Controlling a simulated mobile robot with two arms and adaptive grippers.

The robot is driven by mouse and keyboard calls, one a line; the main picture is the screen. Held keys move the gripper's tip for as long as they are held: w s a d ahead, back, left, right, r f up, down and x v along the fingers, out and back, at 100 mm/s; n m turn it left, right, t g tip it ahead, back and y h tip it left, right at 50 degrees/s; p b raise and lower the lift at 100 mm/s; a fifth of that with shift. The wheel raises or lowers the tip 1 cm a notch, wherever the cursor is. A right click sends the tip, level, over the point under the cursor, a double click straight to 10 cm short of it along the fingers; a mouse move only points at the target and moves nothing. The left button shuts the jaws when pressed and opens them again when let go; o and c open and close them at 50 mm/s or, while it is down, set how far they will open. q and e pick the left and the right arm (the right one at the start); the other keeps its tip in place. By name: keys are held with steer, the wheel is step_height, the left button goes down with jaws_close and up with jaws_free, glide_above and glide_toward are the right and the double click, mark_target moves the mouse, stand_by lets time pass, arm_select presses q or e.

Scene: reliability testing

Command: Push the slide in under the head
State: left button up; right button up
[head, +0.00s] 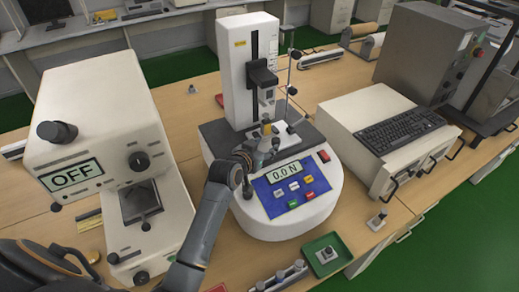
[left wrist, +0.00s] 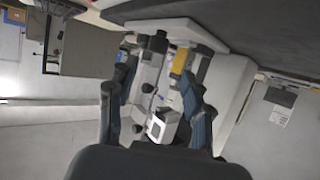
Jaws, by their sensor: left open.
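The white force tester (head: 295,215) stands mid-table, its display reading 0.0 N. Its upright column (head: 240,60) carries a black head (head: 262,77), with a small metal piece hanging below. My left gripper (head: 265,133) is in front of the column, below the head and over the dark base plate (head: 218,137). Its fingers (left wrist: 157,110) stand apart in the left wrist view, with no object clearly held between them. The gripper and arm hide the middle of the base, and I cannot clearly make out the slide there. My right gripper is not in view.
A beige instrument reading OFF (head: 85,125) stands close on the left. A thin metal stand (head: 289,75) rises right of the column. A beige case with a keyboard (head: 402,130) is on the right. A green tray (head: 326,255) with a small metal part lies in front.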

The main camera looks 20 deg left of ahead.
arm_select(q)
steer(key=v, duration=0.3)
steer(key=shift+s, duration=0.15)
stand_by(0.5)
